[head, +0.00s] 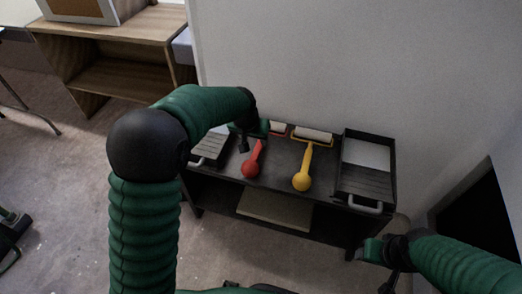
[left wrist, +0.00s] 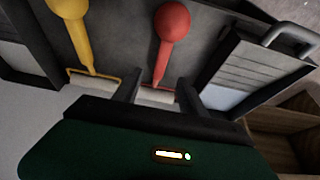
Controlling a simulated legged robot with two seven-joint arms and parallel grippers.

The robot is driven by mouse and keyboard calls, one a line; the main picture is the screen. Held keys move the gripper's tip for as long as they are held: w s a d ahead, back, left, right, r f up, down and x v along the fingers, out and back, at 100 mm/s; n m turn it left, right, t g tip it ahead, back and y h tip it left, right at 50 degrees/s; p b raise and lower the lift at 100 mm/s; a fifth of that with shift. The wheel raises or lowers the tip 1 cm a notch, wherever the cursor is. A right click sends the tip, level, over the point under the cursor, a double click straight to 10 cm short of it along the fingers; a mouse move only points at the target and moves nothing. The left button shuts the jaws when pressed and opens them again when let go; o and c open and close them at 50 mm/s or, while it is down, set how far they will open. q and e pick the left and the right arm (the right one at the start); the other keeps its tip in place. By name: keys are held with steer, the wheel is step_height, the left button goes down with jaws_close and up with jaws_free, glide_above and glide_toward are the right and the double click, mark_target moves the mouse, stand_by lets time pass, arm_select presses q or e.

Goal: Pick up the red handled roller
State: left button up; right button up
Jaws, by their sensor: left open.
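The red handled roller (head: 252,165) lies on the dark bench top, its ball-ended handle toward me and its white sleeve toward the wall. My left gripper (head: 246,142) is at the upper part of the red handle in the head view and partly covers the roller there. In the left wrist view its two fingers are apart, and the thin end of the red roller (left wrist: 161,62) shows between and beyond them. I see no grip on it; whether they touch is unclear. My right gripper (head: 382,268) is at the lower right, away from the bench; its jaws are unclear.
Paint trays stand at the bench's right (head: 366,184) and left (head: 209,149) ends. The wall (head: 330,60) rises close behind. A wooden shelf (head: 115,75) is at the upper left.

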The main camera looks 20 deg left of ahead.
mark_target(259, 145)
arm_select(q)
steer(key=b+x, duration=0.2)
steer(key=x, duration=0.5)
steer(key=shift+a+f, duration=0.1)
steer(key=shift+a, duration=0.1)
steer(key=w+f+b, duration=0.1)
steer(key=f, duration=0.1)
steer(key=w+f+b, duration=0.2)
steer(key=shift+w+d+f+b, duration=0.1)
steer(key=shift+w+b, duration=0.1)
steer(key=shift+b, duration=0.1)
jaws_close()
